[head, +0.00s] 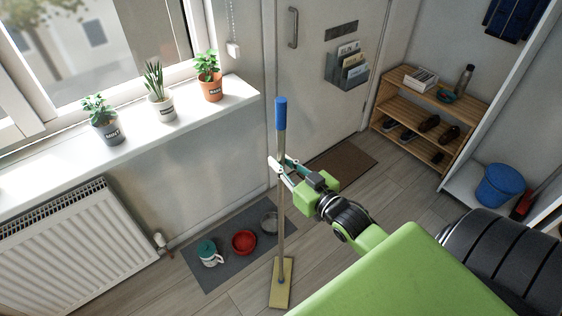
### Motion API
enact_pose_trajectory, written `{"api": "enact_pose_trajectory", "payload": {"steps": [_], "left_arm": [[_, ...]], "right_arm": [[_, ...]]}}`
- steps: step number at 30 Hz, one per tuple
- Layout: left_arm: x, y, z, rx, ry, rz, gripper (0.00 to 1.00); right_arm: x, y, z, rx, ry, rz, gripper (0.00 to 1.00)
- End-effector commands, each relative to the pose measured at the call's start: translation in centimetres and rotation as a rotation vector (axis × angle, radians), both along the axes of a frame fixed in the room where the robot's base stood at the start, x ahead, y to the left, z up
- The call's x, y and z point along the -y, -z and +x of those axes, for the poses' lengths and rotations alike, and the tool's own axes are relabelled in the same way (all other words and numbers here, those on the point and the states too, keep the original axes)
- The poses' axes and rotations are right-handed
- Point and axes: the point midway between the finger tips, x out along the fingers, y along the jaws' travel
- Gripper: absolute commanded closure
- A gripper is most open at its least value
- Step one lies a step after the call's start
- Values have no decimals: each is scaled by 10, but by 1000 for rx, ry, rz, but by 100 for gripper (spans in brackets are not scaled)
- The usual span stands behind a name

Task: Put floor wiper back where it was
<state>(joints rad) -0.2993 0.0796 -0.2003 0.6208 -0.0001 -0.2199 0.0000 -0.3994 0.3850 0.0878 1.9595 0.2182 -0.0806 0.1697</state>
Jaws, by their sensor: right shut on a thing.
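The floor wiper (281,218) stands nearly upright in the middle of the head view. It has a blue grip at the top, a thin metal pole and a flat yellowish head (281,285) low over the wooden floor. I cannot tell whether the head touches the floor. My right gripper (279,167) is shut on the pole, below the blue grip. My left gripper is not in view.
A radiator (75,250) is at left. A shoe rack (425,118) and blue bucket (499,185) are at right. A brown doormat (342,163) lies by the door.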

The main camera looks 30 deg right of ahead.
Motion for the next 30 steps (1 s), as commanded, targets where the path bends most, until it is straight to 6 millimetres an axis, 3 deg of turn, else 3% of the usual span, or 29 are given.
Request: {"api": "enact_pose_trajectory", "payload": {"steps": [5,6,8,20,30], "left_arm": [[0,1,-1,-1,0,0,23],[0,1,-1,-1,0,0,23],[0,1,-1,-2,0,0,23],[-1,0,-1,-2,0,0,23],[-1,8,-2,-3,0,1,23]], "right_arm": [[0,0,0,4,-1,1,100],[0,3,0,-1,0,1,80],[0,2,0,-1,0,1,68],[0,0,-1,-1,0,1,68],[2,-1,-49,-5,0,2,68]]}}
